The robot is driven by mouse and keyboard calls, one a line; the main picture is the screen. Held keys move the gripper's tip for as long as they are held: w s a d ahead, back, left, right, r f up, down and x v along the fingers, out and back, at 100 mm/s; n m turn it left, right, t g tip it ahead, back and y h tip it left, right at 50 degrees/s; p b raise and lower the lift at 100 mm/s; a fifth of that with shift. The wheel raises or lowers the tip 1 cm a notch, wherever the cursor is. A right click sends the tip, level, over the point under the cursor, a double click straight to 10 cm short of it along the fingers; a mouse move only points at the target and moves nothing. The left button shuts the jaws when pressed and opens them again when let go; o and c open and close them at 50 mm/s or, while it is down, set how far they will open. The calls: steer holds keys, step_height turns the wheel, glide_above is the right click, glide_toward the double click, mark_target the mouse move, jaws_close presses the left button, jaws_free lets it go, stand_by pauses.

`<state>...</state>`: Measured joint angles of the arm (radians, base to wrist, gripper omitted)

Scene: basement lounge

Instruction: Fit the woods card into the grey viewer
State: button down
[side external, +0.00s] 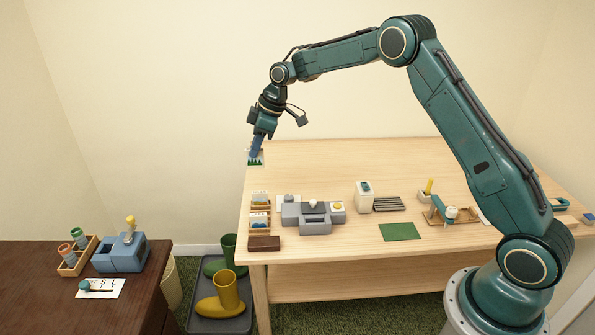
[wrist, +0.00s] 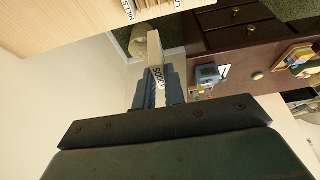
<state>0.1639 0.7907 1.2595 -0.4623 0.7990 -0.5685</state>
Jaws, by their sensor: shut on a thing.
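My gripper (side external: 258,145) is at the far left corner of the light wooden table, pointing down. It is shut on the woods card (side external: 256,160), a small pale card with green trees on its lower part. In the wrist view the card's edge (wrist: 155,55) stands out between the fingers, with lettering that seems to read WOODS. The grey viewer (side external: 292,217) stands on the table, to the right of and nearer than the card, well apart from it. It has a front block, a round pale part on top and a yellow piece at its right.
Wooden card racks (side external: 260,228) with picture cards stand left of the viewer, by a dark brown block (side external: 264,243). A white box (side external: 364,197), a dark slatted piece (side external: 389,204) and a green mat (side external: 400,231) lie to its right. A dark cabinet (side external: 40,290) holds a blue-grey device (side external: 118,258).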

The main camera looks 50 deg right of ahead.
steer(key=shift+r, duration=0.95)
steer(key=shift+s+d, duration=0.35)
steer(key=shift+s, duration=0.05)
steer(key=s+d, duration=0.3)
steer(key=s, duration=0.4)
steer(key=s+d+r, duration=0.1)
steer(key=s+d, duration=0.2)
steer(key=s, duration=0.5)
steer(key=shift+d, duration=0.15)
step_height(320, 180, down, 20)
steer(key=shift+r, duration=0.1)
stand_by(0.4)
